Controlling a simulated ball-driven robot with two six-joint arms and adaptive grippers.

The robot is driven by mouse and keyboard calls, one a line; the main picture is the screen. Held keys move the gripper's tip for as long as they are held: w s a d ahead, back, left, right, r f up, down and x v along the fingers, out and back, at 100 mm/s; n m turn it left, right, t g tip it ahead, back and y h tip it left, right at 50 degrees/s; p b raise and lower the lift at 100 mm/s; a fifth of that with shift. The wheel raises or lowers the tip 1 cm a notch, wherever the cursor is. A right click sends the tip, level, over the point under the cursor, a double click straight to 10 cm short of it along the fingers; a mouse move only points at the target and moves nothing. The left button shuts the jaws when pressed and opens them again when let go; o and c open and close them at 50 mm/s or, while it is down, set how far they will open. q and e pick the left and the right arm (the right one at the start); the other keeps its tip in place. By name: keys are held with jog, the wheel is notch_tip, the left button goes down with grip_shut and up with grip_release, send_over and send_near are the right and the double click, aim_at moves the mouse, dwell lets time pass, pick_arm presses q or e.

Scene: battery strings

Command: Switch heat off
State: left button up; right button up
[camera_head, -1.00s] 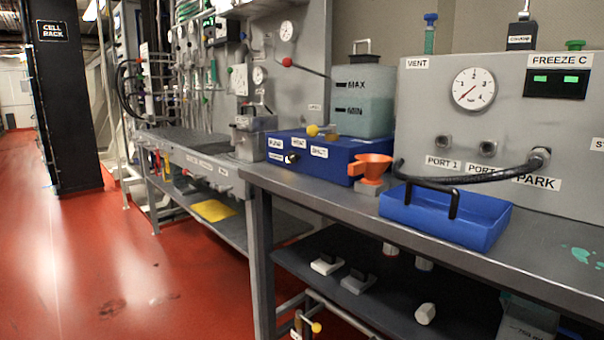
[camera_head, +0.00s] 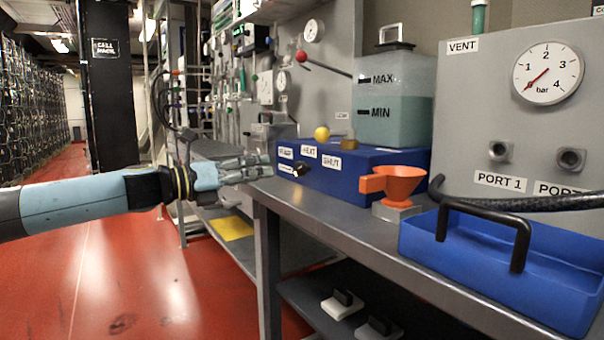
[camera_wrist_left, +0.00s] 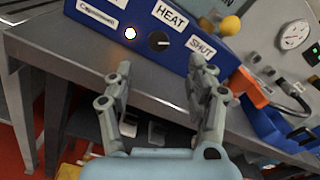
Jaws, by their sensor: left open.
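The HEAT control is a black knob (camera_head: 301,169) on the front of a blue box (camera_head: 352,181) on the bench. In the left wrist view the knob (camera_wrist_left: 158,41) sits below the HEAT label (camera_wrist_left: 170,14), and a lit white lamp (camera_wrist_left: 130,33) is to its left. My left gripper (camera_head: 262,168) is just left of the box in the head view. In the left wrist view my left gripper (camera_wrist_left: 160,70) is open and empty, its two fingers apart, with the knob beyond and between them. I see no contact. My right gripper is not in view.
A translucent tank (camera_head: 405,92) stands behind the box. A yellow ball knob (camera_head: 321,133) tops the box. The bench's front edge (camera_head: 330,232) runs below the gripper.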

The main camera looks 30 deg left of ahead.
aim_at(298, 167)
pick_arm(q)
jog(key=x, duration=0.5)
jog(key=shift+w+d+r, duration=0.1)
jog(key=shift+w, duration=0.3)
jog(key=x, duration=0.3)
jog(key=shift+w+d, duration=0.1)
jog(key=shift+w, duration=0.3)
jog(key=shift+w+d+f, duration=0.2)
jog(key=shift+w, duration=0.1)
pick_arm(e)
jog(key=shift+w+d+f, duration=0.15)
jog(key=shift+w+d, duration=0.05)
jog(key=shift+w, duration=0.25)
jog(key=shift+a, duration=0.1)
pick_arm(q)
grip_shut()
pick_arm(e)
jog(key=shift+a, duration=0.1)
